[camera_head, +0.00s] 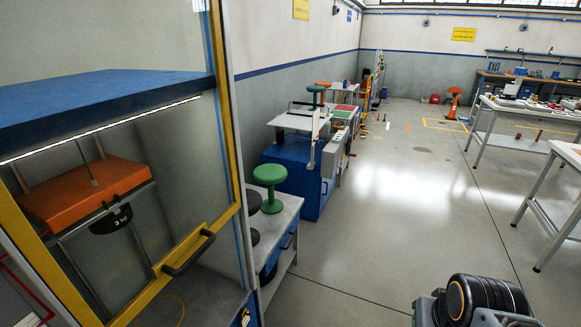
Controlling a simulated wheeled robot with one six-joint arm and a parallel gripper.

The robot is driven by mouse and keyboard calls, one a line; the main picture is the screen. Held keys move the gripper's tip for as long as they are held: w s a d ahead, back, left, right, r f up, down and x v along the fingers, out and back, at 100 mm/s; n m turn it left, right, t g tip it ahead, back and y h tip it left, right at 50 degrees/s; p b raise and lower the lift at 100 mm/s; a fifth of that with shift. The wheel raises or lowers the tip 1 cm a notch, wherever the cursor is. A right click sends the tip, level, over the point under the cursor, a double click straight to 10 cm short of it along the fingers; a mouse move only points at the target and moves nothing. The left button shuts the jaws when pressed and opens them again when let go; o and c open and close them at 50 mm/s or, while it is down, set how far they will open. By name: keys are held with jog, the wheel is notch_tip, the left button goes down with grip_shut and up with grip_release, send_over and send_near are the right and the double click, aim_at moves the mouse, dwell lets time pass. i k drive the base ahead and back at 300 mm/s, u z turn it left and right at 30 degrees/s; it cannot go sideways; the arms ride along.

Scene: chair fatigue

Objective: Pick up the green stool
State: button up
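The green stool (270,175) stands upright on a small grey table (284,225), left of the picture's middle. It has a round seat, a thin stem and a round foot. A smaller green stool-like piece (316,91) shows farther back on the blue machine. My gripper is not in view; only a dark part of my own arm shows at the bottom right, well apart from the green stool.
Dark round pieces (254,237) lie left of the stool. A yellow-framed cabinet (226,110) with an orange seat (85,190) fills the left. The blue machine (290,160) stands behind. Worktables (496,105) line the right. The middle floor (400,220) is clear.

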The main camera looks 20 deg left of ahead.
aim_at(270, 176)
jog(key=i, duration=3.35)
jog(key=u, duration=4.1)
